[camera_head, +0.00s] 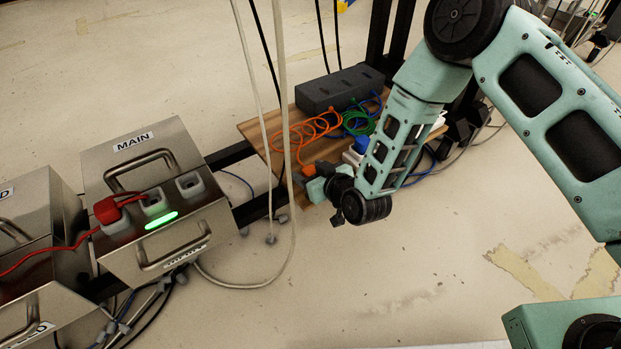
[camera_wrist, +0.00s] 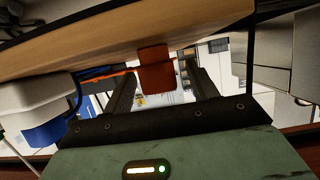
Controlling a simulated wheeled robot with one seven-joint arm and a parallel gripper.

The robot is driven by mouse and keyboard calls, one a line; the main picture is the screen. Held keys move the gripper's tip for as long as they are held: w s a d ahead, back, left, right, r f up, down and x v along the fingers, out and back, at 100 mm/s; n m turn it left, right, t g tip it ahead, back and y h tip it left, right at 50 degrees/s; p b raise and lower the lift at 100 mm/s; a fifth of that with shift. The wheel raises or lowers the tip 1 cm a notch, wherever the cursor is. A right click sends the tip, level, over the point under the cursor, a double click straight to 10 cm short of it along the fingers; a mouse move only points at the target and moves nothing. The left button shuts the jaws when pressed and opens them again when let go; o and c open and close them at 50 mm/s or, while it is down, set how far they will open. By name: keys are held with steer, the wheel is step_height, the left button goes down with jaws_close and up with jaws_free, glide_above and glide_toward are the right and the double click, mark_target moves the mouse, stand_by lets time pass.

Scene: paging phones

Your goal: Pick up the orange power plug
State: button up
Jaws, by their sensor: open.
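The orange power plug (camera_head: 309,170) sits at the front edge of the wooden shelf in the head view, its orange cord coiled behind it. In the wrist view the plug (camera_wrist: 155,70) looks dark orange and lies between the two black fingers. My gripper (camera_head: 314,187) is at the plug in the head view, partly hiding it. In the wrist view my gripper (camera_wrist: 161,84) is open, with a finger on either side of the plug. I cannot tell whether a finger touches it.
A blue plug (camera_head: 361,145) is close to the right, also in the wrist view (camera_wrist: 46,132). A dark grey block (camera_head: 340,88) and a green cord (camera_head: 361,121) lie behind on the wooden shelf (camera_head: 256,136). The metal MAIN box (camera_head: 150,150) with a red plug (camera_head: 107,210) stands left.

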mark_target(311, 170)
steer(key=c, duration=1.1)
steer(key=shift+r, duration=0.1)
step_height(311, 170, up, 13)
steer(key=p, duration=0.9)
steer(key=w+d, duration=0.2)
steer(key=d, duration=0.1)
steer(key=w+d, duration=0.2)
steer(key=d, duration=0.2)
steer(key=w+d, duration=0.2)
steer(key=d, duration=0.1)
steer(key=shift+d+p, duration=0.2)
steer(key=shift+p, duration=0.15)
steer(key=w+d, duration=0.1)
steer(key=d, duration=0.2)
steer(key=w+d, duration=0.2)
steer(key=d, duration=0.1)
steer(key=w+d, duration=0.2)
steer(key=d, duration=0.1)
steer(key=shift+w, duration=0.2)
